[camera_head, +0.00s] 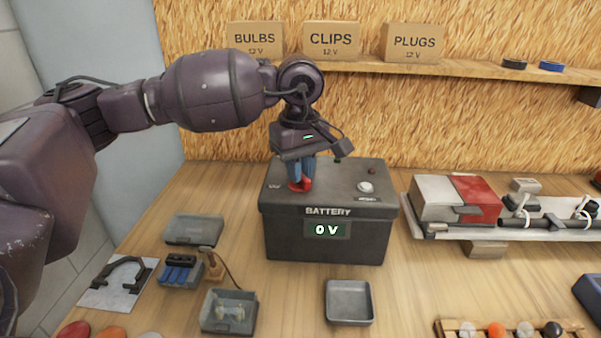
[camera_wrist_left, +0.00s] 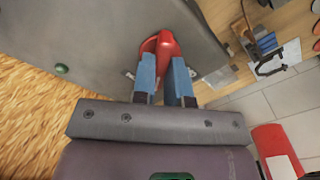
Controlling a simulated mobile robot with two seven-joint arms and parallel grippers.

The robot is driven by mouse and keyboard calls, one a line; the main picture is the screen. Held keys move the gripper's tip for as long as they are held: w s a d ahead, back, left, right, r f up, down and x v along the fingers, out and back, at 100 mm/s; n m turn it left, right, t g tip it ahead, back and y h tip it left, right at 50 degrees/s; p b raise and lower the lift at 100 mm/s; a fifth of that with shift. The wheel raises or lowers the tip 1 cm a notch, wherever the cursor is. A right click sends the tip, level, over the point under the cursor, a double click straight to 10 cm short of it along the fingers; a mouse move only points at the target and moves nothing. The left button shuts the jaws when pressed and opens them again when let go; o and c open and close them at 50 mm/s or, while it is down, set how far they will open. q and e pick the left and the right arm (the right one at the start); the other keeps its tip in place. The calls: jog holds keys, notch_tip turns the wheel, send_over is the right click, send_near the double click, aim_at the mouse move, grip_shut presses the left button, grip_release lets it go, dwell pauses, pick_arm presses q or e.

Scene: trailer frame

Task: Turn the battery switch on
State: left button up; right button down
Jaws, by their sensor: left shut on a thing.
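The dark grey battery box (camera_head: 325,245) stands on the bench, with a display (camera_head: 326,230) on its front reading 0 V. A red switch (camera_head: 303,185) is on the left part of its top; it also shows in the left wrist view (camera_wrist_left: 165,42). My left gripper (camera_head: 300,176) comes down from above, its blue fingers (camera_wrist_left: 163,75) shut on the red switch. The fingers hide part of the switch. A pale round knob (camera_head: 366,187) and a small dark red one (camera_head: 372,171) sit on the right of the box top. My right gripper is not in view.
Labelled boxes for bulbs (camera_head: 255,39), clips (camera_head: 331,39) and plugs (camera_head: 413,42) stand on the shelf behind. Small trays (camera_head: 349,302) lie in front and to the left. A red and white block (camera_head: 455,198) sits at right.

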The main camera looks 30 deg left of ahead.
pick_arm(q)
jog(key=shift+f+m+b, duration=0.2)
jog(key=shift+m+b, duration=0.55)
jog(key=shift+m, duration=0.95)
jog(key=shift+r+m, duration=0.1)
jog(key=shift+m, duration=0.3)
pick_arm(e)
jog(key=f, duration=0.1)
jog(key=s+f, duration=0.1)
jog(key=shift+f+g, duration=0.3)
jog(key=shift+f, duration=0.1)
pick_arm(q)
jog(key=shift+m+b, duration=0.4)
jog(key=shift+m, duration=0.1)
jog(key=shift+m+b, duration=0.45)
jog(key=shift+m, duration=0.45)
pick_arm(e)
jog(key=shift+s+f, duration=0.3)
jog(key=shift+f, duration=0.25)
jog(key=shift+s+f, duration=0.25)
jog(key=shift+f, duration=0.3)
